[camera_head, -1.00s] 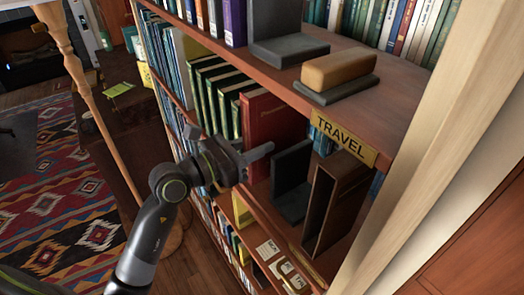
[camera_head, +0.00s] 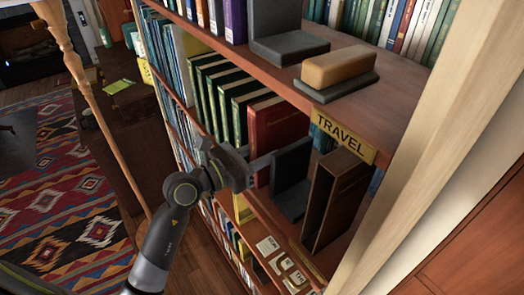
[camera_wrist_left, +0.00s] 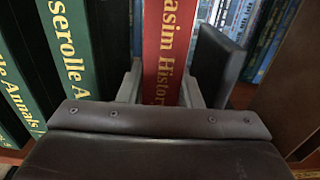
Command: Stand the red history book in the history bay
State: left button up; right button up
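The red history book (camera_head: 277,124) stands upright on the shelf below the TRAVEL label, to the right of a row of green books (camera_head: 236,92) and left of a black bookend (camera_head: 291,170). Its red spine, lettered "asin History" (camera_wrist_left: 168,45), faces me in the left wrist view. My left gripper (camera_head: 262,165) has a finger along each side of the spine (camera_wrist_left: 162,88), with no clear gap, so it looks shut on the book. The book's foot is hidden behind the gripper. No label naming the history bay is readable. My right gripper is not in view.
A brown open box (camera_head: 335,195) stands right of the bookend, which also shows in the left wrist view (camera_wrist_left: 218,62). The TRAVEL shelf (camera_head: 380,80) overhangs above, carrying a tan block (camera_head: 340,68). A pale upright post (camera_head: 440,140) bounds the right side.

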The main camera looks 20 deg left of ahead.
pick_arm(q)
jog(key=o, duration=0.3)
jog(key=shift+s+a+r, duration=0.1)
jog(key=shift+r, duration=0.05)
jog(key=shift+b+v, duration=1)
jog(key=shift+v, duration=4.9)
